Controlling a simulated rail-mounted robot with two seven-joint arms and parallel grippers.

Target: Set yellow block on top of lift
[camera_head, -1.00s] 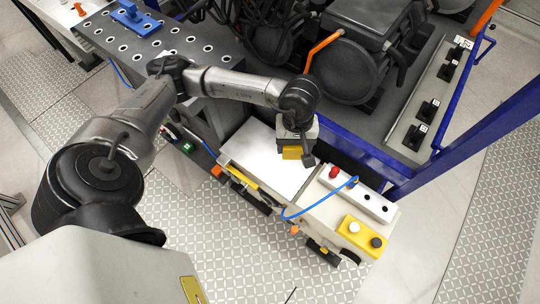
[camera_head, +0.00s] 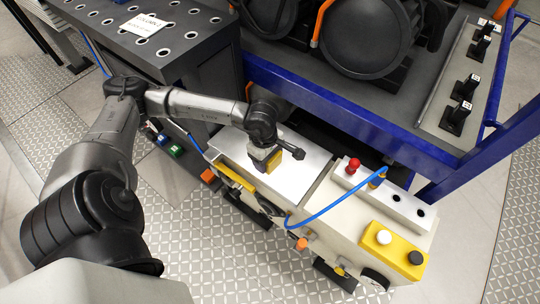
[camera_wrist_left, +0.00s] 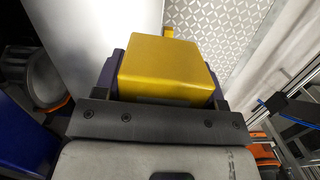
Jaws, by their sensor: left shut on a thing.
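The yellow block (camera_head: 273,163) is between the fingers of my left gripper (camera_head: 272,162), which is shut on it. The block also fills the middle of the left wrist view (camera_wrist_left: 168,66), with its top and front faces visible. In the head view, the gripper and block are over the flat white top of the lift (camera_head: 304,160). I cannot tell whether the block touches that top. The white top also shows beside the block in the left wrist view (camera_wrist_left: 115,25). My right gripper is not in view.
Right of the white top is a panel with a red knob (camera_head: 353,164), a blue cable (camera_head: 330,208) and a yellow button box (camera_head: 392,248). A blue frame (camera_head: 350,120) runs behind. A dark perforated table (camera_head: 150,45) stands at the upper left.

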